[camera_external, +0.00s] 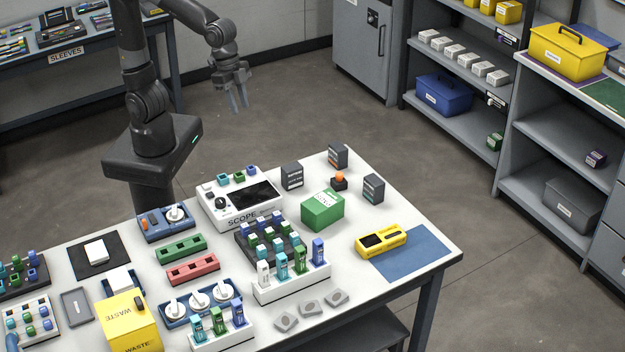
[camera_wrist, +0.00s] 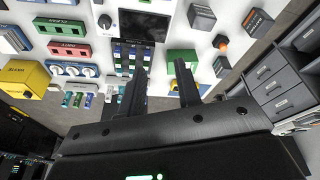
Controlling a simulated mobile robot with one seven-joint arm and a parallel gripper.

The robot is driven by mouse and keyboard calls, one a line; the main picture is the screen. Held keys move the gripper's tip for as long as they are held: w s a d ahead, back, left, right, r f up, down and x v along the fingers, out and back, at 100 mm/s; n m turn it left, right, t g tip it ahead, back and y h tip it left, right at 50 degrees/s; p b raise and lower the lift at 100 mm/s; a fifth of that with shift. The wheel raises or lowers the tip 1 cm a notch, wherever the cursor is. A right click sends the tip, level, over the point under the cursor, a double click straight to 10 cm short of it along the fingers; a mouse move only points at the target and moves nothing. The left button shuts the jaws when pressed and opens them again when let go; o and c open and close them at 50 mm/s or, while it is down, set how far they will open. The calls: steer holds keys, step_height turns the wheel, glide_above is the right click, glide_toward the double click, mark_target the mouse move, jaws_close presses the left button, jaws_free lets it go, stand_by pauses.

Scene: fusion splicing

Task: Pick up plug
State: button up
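My gripper (camera_external: 238,97) hangs in the air behind the white table, well away from everything on it. Its two fingers point down. In the wrist view my gripper (camera_wrist: 162,68) has its fingers apart with nothing between them. No single thing is clearly marked as the plug. Small blue, green and white plug-like pieces (camera_external: 268,238) sit in a dark tray (camera_external: 243,248) mid-table. Taller white, teal, green and blue pieces (camera_external: 318,251) stand in a white rack (camera_external: 292,290) in front of it. More small coloured pieces (camera_external: 238,177) sit along the back of the scope box.
The white scope box (camera_external: 222,221) stands behind the dark tray. A green box (camera_external: 322,210), dark boxes (camera_external: 292,177) and a yellow device (camera_external: 381,240) on a blue mat (camera_external: 420,258) are to the right. A yellow waste bin (camera_external: 130,324) is front left. Shelves line the right.

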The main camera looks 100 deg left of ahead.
steer(key=w+d+f+m+g, duration=0.2)
steer(key=w+d+f, duration=0.4)
steer(key=d, duration=0.4)
steer(key=m+y, duration=0.1)
steer(key=m, duration=0.2)
glide_above(245, 225)
step_height(245, 225, down, 9)
steer(key=shift+s+f+g, duration=0.2)
steer(key=shift+f+g, duration=0.15)
steer(key=shift+g, duration=0.05)
step_height(245, 225, down, 10)
steer(key=shift+w+f, duration=0.15)
steer(key=shift+f, duration=0.1)
jaws_close()
